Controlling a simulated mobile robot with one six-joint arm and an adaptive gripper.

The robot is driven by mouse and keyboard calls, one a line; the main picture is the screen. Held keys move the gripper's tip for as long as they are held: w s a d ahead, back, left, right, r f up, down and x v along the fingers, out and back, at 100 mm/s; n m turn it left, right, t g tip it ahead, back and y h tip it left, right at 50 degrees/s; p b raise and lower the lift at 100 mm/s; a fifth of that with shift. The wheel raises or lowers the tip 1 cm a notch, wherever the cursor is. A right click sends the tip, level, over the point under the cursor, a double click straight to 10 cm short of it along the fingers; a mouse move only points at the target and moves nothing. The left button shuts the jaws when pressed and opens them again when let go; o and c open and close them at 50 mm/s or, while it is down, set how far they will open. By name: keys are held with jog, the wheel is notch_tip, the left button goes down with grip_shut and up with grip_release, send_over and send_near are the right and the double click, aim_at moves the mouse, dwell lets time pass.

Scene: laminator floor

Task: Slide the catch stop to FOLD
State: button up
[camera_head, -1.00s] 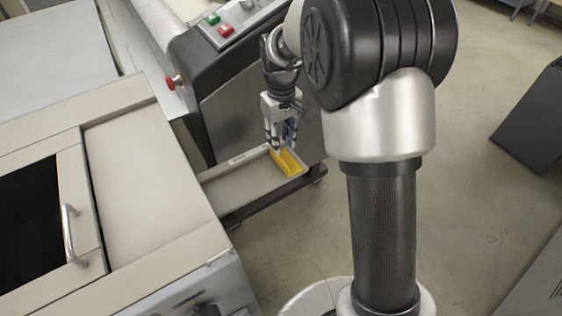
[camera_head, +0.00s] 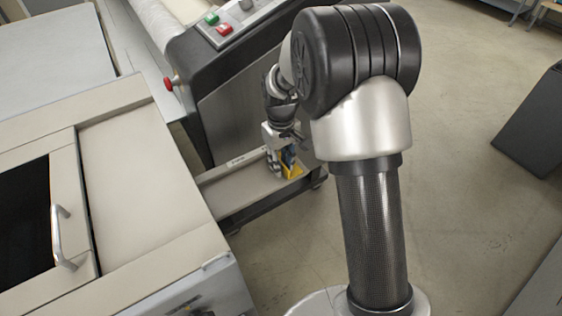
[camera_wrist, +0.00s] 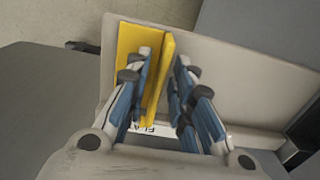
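The yellow catch stop (camera_head: 292,171) sits near the right end of the long shallow tray (camera_head: 240,189). In the wrist view the stop shows a flat yellow base and an upright yellow plate (camera_wrist: 168,62). My gripper (camera_head: 281,168) is down at the stop and hides part of it in the head view. In the wrist view my gripper (camera_wrist: 163,62) is open, with one finger on each side of the upright plate. A gap shows on the right side; contact on the left is unclear. A white label (camera_wrist: 150,129) on the tray is partly hidden; only "FLA" reads.
The dark machine side (camera_head: 240,110) with green and red buttons rises behind the tray. A beige cabinet (camera_head: 150,190) with a metal handle stands at the left. A dark box (camera_head: 535,125) stands at the far right. The floor between is clear.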

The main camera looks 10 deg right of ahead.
aim_at(249, 187)
grip_shut()
dwell(0.4)
jog(key=shift+a, duration=0.1)
jog(key=s+a, duration=0.1)
jog(key=a, duration=0.2)
jog(key=s+a+p, duration=0.1)
jog(key=a, duration=0.2)
jog(key=s+a, duration=0.1)
jog(key=a, duration=0.2)
jog(key=shift+s+a+p, duration=0.1)
jog(key=shift+a+p, duration=0.2)
jog(key=shift+a, duration=0.05)
jog(key=shift+o, duration=0.4)
grip_release()
jog(key=shift+a, duration=0.15)
jog(key=shift+o, duration=0.6)
jog(key=shift+r, duration=0.15)
